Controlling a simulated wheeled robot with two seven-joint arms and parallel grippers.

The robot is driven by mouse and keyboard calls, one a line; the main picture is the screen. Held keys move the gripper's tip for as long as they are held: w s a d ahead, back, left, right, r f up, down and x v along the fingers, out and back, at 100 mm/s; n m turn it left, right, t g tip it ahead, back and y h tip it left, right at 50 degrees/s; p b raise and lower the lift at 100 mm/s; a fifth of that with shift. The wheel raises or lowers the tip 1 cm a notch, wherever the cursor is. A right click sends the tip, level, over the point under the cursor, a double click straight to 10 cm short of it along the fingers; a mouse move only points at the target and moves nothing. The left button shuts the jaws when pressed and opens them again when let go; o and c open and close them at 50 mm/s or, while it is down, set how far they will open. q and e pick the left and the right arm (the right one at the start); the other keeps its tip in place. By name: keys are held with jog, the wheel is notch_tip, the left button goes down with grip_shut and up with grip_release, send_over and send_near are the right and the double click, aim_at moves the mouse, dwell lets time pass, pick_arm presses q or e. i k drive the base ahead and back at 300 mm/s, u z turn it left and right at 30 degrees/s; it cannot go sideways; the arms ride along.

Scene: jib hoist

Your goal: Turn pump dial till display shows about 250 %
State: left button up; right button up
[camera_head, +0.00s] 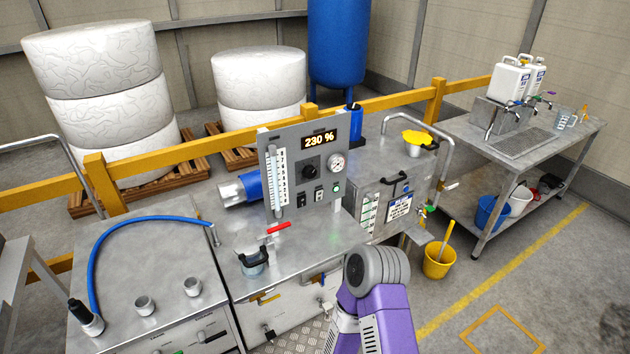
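The pump panel (290,205) is a grey upright plate on the steel bench. The pump dial (309,172) is a black round knob below the display. A purple arm of mine with a grey joint (376,270) rises from the bottom edge, in front of and below the panel. No gripper fingers show, and nothing is seen touching the dial.
A pressure gauge (336,163), a tall flow tube (277,180) and small switches sit around the dial. A red-handled valve (279,228) stands in front of the panel. A steel tank (385,195) is at its right. A yellow railing (200,147) runs behind.

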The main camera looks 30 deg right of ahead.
aim_at(309, 172)
jog(key=k, duration=1.25)
jog(key=z, duration=0.65)
jog(key=i, duration=0.7)
jog(key=z, duration=0.5)
jog(key=i, duration=0.9)
jog(key=u, duration=0.4)
